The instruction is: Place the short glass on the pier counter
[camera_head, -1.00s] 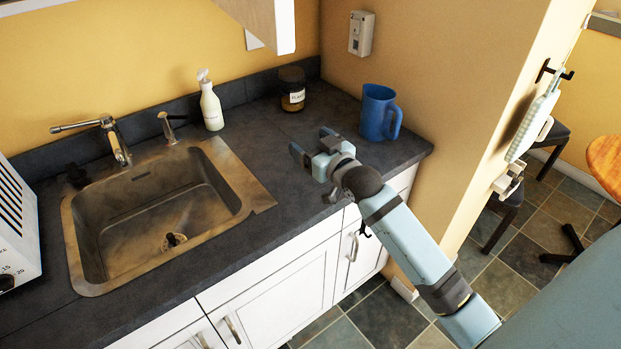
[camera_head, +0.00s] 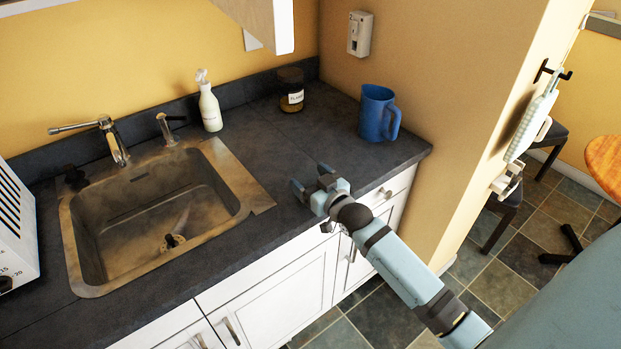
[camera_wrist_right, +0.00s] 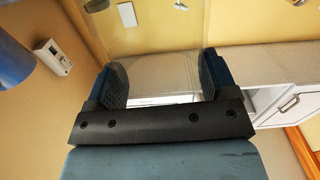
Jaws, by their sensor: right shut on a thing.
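My right gripper (camera_head: 312,180) is over the front edge of the dark counter (camera_head: 290,140), to the right of the sink. In the right wrist view its two blue pads (camera_wrist_right: 164,78) stand apart, shut on a clear, see-through thing, which I take to be the short glass (camera_wrist_right: 160,72). The glass is very faint, and its outline cannot be made out in the head view. I cannot tell whether it touches the counter. My left gripper is not in view.
A blue mug (camera_head: 377,114) stands at the counter's right end. A dark labelled jar (camera_head: 290,92) and a white soap bottle (camera_head: 209,106) stand at the back. The sink (camera_head: 150,215) is on the left. The counter between mug and sink is clear.

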